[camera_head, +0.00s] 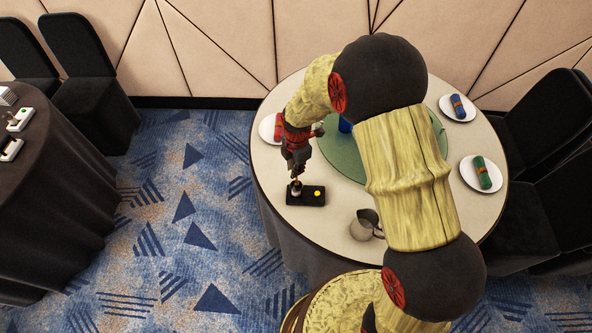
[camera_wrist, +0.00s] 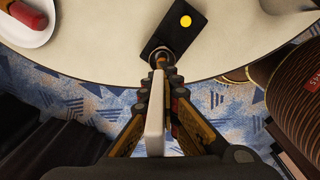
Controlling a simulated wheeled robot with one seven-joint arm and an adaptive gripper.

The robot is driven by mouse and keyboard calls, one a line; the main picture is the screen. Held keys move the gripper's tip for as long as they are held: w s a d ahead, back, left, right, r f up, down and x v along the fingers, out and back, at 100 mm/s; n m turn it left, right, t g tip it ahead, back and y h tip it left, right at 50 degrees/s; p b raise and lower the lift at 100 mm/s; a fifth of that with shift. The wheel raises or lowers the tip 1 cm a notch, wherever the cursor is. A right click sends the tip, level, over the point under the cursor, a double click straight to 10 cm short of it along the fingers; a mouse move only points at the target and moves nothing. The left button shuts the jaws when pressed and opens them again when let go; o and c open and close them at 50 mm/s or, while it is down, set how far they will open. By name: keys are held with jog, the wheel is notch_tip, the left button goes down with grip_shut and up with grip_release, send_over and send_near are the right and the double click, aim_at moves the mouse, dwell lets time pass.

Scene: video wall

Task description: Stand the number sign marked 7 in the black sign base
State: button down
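The black sign base (camera_head: 308,202) lies on the near left part of the round table, with a yellow dot on its right half. It also shows in the wrist view (camera_wrist: 166,28). My gripper (camera_head: 295,181) is over the left end of the base, pointing down. In the wrist view my gripper (camera_wrist: 167,75) is shut on a white number sign (camera_wrist: 155,118), seen almost edge-on. Its number cannot be read. A round ring shows at the sign's lower end, at the base's edge. Whether the sign is seated in the base or just above it, I cannot tell.
A metal jug (camera_head: 362,227) stands right of the base. Plates with rolled napkins (camera_head: 482,173) sit around the round table (camera_head: 330,214), with a green centre disc (camera_head: 343,157). A dark-covered table (camera_head: 50,190) with small white items stands left. Chairs (camera_head: 95,95) stand around.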

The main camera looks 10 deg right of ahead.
aim_at(296, 182)
jog(key=shift+f+b, duration=1.35)
jog(key=shift+f, duration=0.9)
jog(key=c, duration=2)
grip_release()
jog(key=shift+o, duration=0.2)
jog(key=shift+s, duration=0.1)
notch_tip(296, 182, up, 12)
jog(key=shift+r, duration=0.1)
jog(key=shift+d, duration=0.1)
jog(key=s+d+r+m+t+b, duration=0.1)
jog(key=s+d+r+m, duration=0.2)
jog(key=s+r+m, duration=0.25)
jog(key=s+d+r+m+t, duration=0.2)
jog(key=s+d+r+m, duration=0.1)
jog(key=s+r+m, duration=0.3)
jog(key=s+d+r+m+t+b, duration=0.1)
jog(key=s+d+r+m, duration=0.25)
jog(key=r, duration=0.45)
jog(key=s+d+r+m+t, duration=0.1)
jog(key=s+m, duration=0.7)
jog(key=s, duration=0.1)
jog(key=shift+s+d+r+b, duration=0.15)
jog(key=shift+r+b, duration=0.05)
jog(key=shift+b, duration=0.25)
